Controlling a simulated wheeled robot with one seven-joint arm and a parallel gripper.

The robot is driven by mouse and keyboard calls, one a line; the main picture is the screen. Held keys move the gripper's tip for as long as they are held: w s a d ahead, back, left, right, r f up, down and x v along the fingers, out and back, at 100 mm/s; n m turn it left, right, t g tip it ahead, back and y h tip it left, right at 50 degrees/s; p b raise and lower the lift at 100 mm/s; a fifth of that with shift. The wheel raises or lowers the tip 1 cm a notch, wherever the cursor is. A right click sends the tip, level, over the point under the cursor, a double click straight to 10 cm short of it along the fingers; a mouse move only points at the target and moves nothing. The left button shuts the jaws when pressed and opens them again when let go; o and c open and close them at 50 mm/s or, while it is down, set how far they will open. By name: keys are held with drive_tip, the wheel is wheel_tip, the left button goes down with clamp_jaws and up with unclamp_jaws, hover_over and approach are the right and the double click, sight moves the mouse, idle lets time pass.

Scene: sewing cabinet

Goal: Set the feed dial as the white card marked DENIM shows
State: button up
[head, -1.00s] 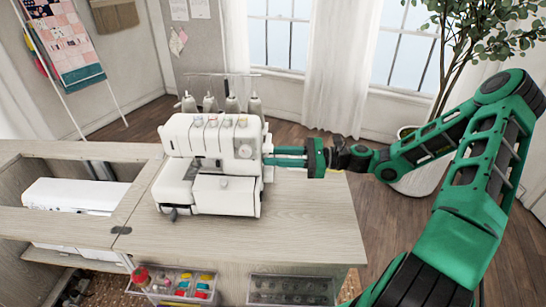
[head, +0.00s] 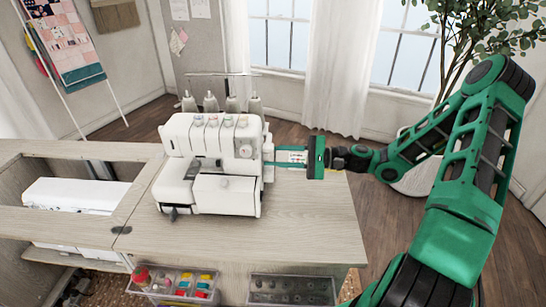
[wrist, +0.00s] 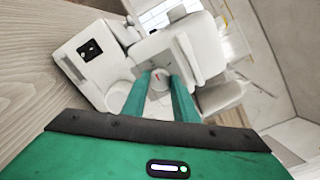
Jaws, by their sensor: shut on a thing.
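The white sewing machine (head: 212,190) stands on the cabinet top. In the wrist view its feed dial (wrist: 159,84) is a small pale round knob with a red mark, on the machine's side. My gripper (head: 267,156) reaches in from the right, level with that side. Its two green fingers, also in the wrist view (wrist: 160,82), are shut on the dial from either side. In the head view the dial is not clear. A small white patch with dark marks (head: 297,157) shows between the fingers; I cannot read it or tell if it is the DENIM card.
The cabinet top (head: 300,215) is bare in front and to the right of the machine. Two clear trays, one with coloured spools (head: 182,284), hang at the front edge. Thread cones stand behind the machine. A potted plant (head: 480,50) is at the right.

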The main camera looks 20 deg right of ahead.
drive_tip(key=shift+w+d+n, duration=0.15)
drive_tip(key=shift+d+n, duration=0.05)
drive_tip(key=shift+n, duration=0.1)
idle(0.4)
drive_tip(key=o, duration=1.1)
drive_tip(key=shift+f, duration=0.1)
drive_tip(key=shift+c, duration=0.2)
drive_tip(key=shift+a, duration=0.1)
drive_tip(key=v, duration=1)
drive_tip(key=shift+s+d, duration=0.2)
drive_tip(key=shift+d, duration=0.15)
